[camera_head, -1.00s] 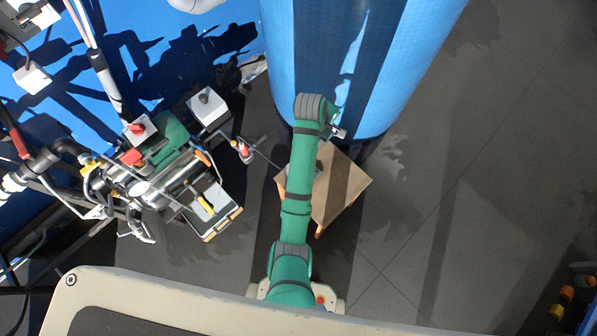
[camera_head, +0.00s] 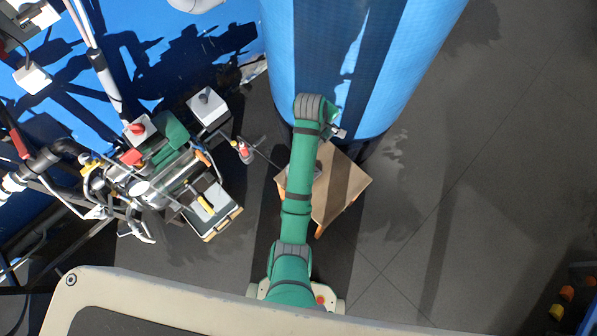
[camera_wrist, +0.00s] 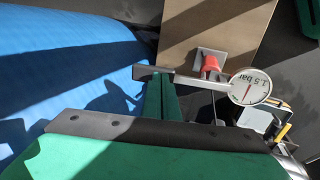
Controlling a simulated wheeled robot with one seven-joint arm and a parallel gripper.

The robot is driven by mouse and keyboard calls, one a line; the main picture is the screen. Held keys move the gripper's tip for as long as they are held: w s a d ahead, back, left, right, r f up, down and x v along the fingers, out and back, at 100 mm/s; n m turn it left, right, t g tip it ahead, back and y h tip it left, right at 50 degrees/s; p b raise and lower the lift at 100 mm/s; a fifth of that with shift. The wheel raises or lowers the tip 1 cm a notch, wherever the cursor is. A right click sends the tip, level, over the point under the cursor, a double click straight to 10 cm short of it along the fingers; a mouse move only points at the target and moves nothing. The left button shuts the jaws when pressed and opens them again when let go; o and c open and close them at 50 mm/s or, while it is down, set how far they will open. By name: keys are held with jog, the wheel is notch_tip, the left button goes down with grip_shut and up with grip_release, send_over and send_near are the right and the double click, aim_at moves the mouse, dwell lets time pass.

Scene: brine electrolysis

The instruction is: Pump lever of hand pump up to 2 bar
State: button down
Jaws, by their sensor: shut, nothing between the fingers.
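In the wrist view, the hand pump's lever (camera_wrist: 190,79) shows as a pale bar with a dark grey end on the left. A round white gauge (camera_wrist: 250,86) reading 1.5 bar appears at the bar's right end. A red cap (camera_wrist: 211,63) on a light grey base (camera_wrist: 203,58) sits behind the bar. My gripper (camera_wrist: 161,80) is shut and empty, with its green fingers at the dark end of the lever. I cannot tell whether they touch it. In the head view my arm covers most of the pump, and the fingertips are hidden.
The pump stands on a wooden stool (camera_head: 342,190). A large blue tank (camera_head: 380,60) rises close beside my arm. Piping and equipment (camera_head: 160,185) fill the left, with a small red-topped fitting (camera_head: 243,150) between.

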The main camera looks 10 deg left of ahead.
jog(key=shift+f, duration=0.1)
dwell(0.3)
jog(key=shift+s+a+x, duration=0.1)
jog(key=shift+s+x, duration=0.05)
jog(key=shift+x, duration=0.6)
jog(key=shift+s+a+x, duration=0.1)
jog(key=shift+x, duration=0.6)
jog(key=shift+v, duration=1.45)
jog(key=shift+w+d+r, duration=0.2)
jog(key=shift+v, duration=2.95)
